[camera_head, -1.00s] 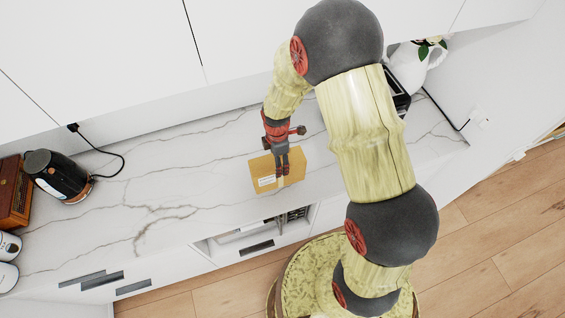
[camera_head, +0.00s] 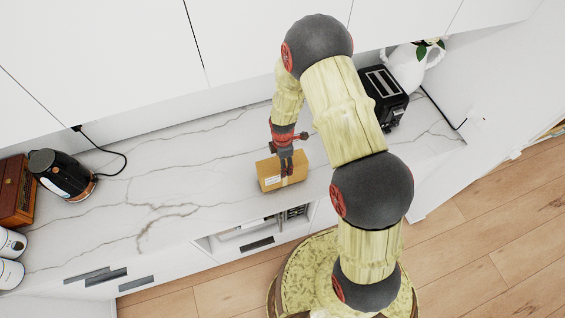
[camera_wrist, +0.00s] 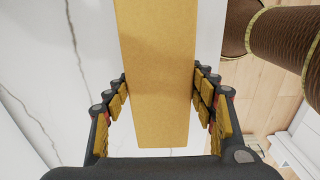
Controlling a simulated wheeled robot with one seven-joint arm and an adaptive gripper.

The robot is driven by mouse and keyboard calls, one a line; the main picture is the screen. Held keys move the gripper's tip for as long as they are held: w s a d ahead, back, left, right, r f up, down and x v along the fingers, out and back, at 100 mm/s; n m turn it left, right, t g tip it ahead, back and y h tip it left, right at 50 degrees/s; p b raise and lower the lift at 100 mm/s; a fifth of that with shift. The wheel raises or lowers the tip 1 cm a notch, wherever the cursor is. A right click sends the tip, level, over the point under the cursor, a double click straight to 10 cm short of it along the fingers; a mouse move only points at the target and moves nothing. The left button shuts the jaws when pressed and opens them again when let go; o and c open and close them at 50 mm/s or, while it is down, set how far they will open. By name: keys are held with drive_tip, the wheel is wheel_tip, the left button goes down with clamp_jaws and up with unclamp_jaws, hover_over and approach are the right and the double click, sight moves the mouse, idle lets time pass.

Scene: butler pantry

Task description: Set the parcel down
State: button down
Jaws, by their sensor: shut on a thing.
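The parcel is a tan cardboard box (camera_head: 268,181) with a pale label, at the front part of the marble counter (camera_head: 190,190) in the head view. My gripper (camera_head: 287,172) is shut on it from above, with the fingers on either side of the box. In the wrist view the parcel (camera_wrist: 158,70) fills the space between the two finger pads (camera_wrist: 160,100). I cannot tell for sure whether its underside touches the counter or is slightly above it.
A black kettle (camera_head: 62,176) and a wooden box (camera_head: 14,190) stand at the left. A black toaster (camera_head: 385,92) and a white vase (camera_head: 405,62) stand at the back right. The counter left of the parcel is clear. Its front edge is close to the parcel.

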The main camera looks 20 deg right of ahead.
drive_tip(key=shift+f, duration=0.1)
drive_tip(key=c, duration=0.7)
unclamp_jaws()
